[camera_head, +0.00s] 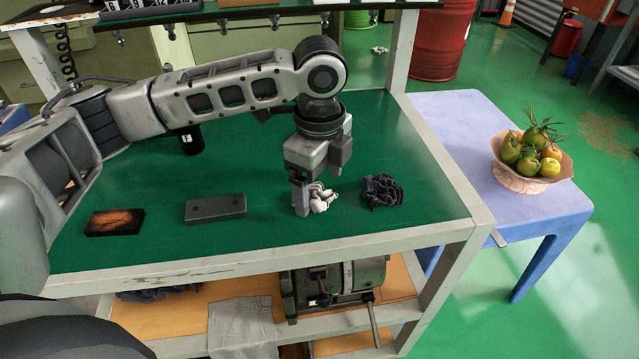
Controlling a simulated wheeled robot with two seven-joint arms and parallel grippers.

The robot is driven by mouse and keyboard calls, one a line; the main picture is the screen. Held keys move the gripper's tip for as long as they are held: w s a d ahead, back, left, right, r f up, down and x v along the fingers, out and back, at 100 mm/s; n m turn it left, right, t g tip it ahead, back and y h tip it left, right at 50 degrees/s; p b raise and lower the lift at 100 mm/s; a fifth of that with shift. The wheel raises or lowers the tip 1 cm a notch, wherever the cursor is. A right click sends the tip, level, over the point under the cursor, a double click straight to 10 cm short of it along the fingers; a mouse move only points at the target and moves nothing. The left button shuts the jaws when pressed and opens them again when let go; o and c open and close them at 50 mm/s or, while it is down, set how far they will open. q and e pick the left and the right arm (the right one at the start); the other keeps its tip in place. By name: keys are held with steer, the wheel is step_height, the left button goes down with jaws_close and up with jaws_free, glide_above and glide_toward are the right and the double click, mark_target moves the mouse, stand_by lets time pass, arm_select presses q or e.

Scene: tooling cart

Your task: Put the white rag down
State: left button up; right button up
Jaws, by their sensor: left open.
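The white rag (323,199) lies crumpled on the green top of the tooling cart (270,235), near its front edge. My left gripper (306,208) points down beside the rag's left side, with its fingertips low at the cart top. The gripper is open, and its fingers partly hide the rag. Whether a finger touches the rag cannot be told. My right gripper is not in view.
A dark rag (382,190) lies just right of the white one. A grey metal block (216,207) and a black block with an orange-brown top (115,222) lie to the left. A blue table (450,120) with a fruit bowl (530,183) stands at right.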

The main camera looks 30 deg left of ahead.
arm_select(q)
step_height(320, 180, up, 15)
steer(key=p, duration=0.1)
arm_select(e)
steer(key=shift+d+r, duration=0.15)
arm_select(q)
steer(key=shift+f, duration=0.15)
